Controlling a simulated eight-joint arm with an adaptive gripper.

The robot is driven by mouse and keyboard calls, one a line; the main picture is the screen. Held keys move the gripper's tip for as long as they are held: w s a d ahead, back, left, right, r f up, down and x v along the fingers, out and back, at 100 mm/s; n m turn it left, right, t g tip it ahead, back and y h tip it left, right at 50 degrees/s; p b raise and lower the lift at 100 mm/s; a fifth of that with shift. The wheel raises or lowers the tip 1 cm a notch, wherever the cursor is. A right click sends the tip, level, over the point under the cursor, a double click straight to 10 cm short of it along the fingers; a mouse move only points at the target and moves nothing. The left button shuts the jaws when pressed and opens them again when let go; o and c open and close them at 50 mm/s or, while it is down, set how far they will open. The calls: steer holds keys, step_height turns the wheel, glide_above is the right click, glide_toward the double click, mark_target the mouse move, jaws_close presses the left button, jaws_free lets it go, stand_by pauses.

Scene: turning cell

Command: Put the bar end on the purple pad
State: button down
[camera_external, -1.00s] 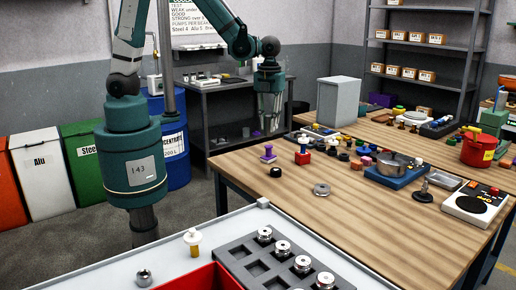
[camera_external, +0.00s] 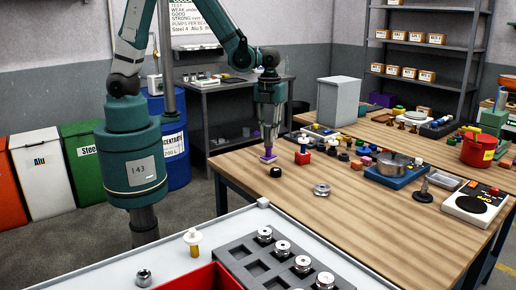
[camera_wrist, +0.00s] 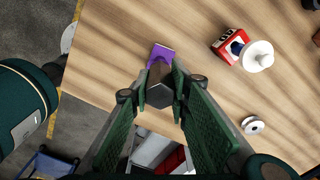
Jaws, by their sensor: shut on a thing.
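In the wrist view the gripper (camera_wrist: 160,92) is shut on a dark grey, faceted bar end (camera_wrist: 160,95). The purple pad (camera_wrist: 163,51) shows just beyond the bar end, partly hidden by it and the fingers. I cannot tell whether the bar end touches the pad.
A red block with a white knob (camera_external: 304,156) stands right of the pad. A pan (camera_external: 394,165) and a grey box (camera_external: 338,102) are farther right. The front middle of the table (camera_external: 290,220) is clear.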

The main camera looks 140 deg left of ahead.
steer(key=shift+f, duration=0.15)
steer(key=c, duration=2.2)
jaws_free()
steer(key=shift+o, duration=0.2)
steer(key=shift+r, duration=6.15)
